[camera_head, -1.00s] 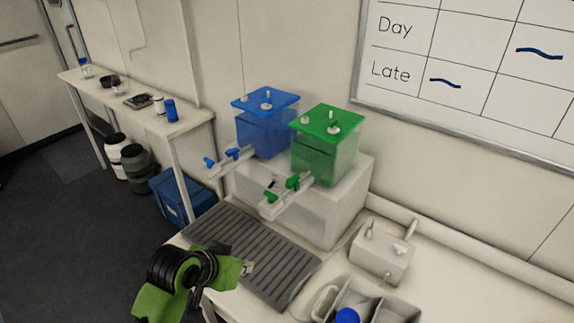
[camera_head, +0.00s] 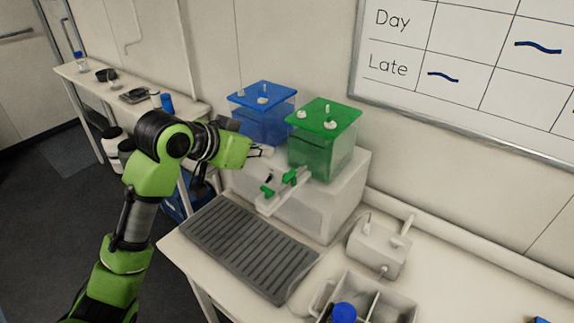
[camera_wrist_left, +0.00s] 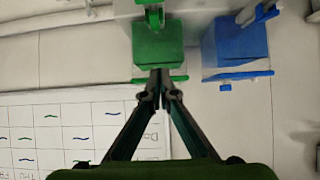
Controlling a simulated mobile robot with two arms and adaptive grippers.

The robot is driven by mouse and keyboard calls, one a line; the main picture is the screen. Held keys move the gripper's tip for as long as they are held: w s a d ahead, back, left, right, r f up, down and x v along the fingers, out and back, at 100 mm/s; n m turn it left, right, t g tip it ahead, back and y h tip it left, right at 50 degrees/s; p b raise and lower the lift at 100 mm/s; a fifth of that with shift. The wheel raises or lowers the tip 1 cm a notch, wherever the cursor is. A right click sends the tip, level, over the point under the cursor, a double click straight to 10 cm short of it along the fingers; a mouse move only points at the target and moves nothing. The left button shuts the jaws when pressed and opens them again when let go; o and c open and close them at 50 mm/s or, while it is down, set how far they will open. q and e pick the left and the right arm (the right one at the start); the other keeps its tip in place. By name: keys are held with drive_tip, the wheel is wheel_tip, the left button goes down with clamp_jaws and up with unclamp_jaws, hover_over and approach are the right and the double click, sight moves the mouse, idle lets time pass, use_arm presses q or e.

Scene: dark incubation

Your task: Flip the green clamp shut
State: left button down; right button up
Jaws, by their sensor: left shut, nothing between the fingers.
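The green tank (camera_head: 323,150) stands on a white block (camera_head: 330,200). A pale outlet bar (camera_head: 273,200) juts from its front with two green parts: one nearer the tank (camera_head: 290,177), one at the outer end (camera_head: 266,190). I cannot tell clearly which is the clamp or how its lever stands. My left gripper (camera_head: 268,151) is shut and empty, above and left of these parts, in front of the blue tank (camera_head: 265,125). In the left wrist view, the shut fingertips (camera_wrist_left: 160,80) overlap the lower edge of the green tank (camera_wrist_left: 158,45). My right gripper is not in view.
A grey ribbed mat (camera_head: 250,245) lies below the outlets, clear. A small white device (camera_head: 378,248) and a divided tray (camera_head: 385,300) stand to the right. My left arm hides the blue tank's outlet in the head view. A whiteboard (camera_head: 470,75) hangs behind.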

use_arm(q)
drive_tip(key=p, duration=0.4)
hover_over(287, 174)
drive_tip(key=f, duration=0.5)
drive_tip(key=shift+s+a+f, duration=0.15)
drive_tip(key=shift+s+f, duration=0.1)
drive_tip(key=shift+s, duration=0.05)
drive_tip(key=f, duration=0.1)
drive_tip(key=f+p, duration=0.1)
drive_tip(key=f, duration=0.1)
drive_tip(key=shift+w+f+p, duration=0.2)
drive_tip(key=shift+w+p, duration=0.05)
drive_tip(key=shift+p, duration=0.05)
drive_tip(key=shift+f, duration=0.4)
drive_tip(key=shift+w, duration=0.1)
